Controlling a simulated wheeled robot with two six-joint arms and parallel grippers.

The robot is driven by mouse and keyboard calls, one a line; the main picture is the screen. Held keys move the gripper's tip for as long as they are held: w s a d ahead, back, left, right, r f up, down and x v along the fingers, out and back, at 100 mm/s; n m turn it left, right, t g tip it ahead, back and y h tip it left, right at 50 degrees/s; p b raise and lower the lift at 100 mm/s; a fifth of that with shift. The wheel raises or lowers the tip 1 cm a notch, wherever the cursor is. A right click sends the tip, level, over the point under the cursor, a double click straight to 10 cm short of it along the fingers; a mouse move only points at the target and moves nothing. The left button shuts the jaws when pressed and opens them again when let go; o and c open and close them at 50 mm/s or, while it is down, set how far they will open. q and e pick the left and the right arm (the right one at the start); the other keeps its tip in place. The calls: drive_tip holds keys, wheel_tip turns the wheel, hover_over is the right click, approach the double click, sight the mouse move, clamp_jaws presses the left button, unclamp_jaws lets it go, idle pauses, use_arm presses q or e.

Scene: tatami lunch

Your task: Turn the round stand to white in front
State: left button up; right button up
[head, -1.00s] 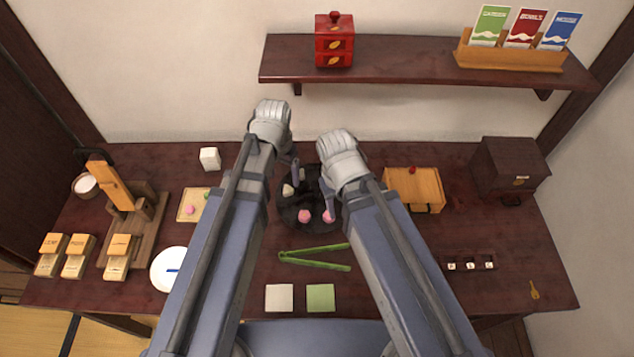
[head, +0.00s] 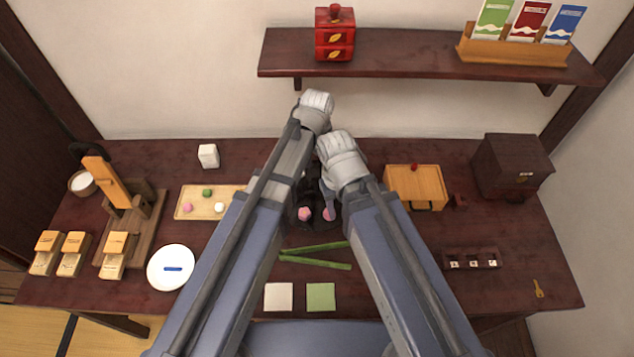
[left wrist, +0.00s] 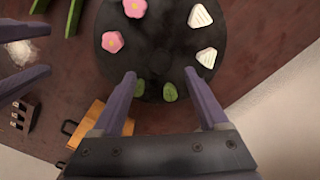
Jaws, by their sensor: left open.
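The round stand (head: 318,226) is dark and mostly hidden by my arms in the head view. Two pink flower-shaped sweets (head: 305,213) show on its front side. In the left wrist view the stand (left wrist: 160,45) also carries two white triangular pieces (left wrist: 203,37) and two green leaf-like pieces (left wrist: 169,90). My left gripper (left wrist: 160,76) is open, its fingers apart at the stand's far side around the green pieces. Contact cannot be told. My right gripper (head: 328,192) is at the stand's right side; its finger opening is unclear.
Green tongs (head: 315,255) lie in front of the stand, with a white square (head: 278,297) and a green square (head: 321,297) nearer. A wooden box (head: 414,183) stands close on the right. A tray of sweets (head: 190,213) lies left. A shelf (head: 400,57) overhangs the back.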

sight(317, 182)
use_arm(q)
wheel_tip(317, 182, down, 6)
drive_tip(key=b, duration=0.5)
use_arm(e)
wheel_tip(317, 182, down, 6)
drive_tip(key=shift+r, duration=0.1)
use_arm(q)
drive_tip(key=shift+r, duration=0.1)
clamp_jaws()
idle(0.7)
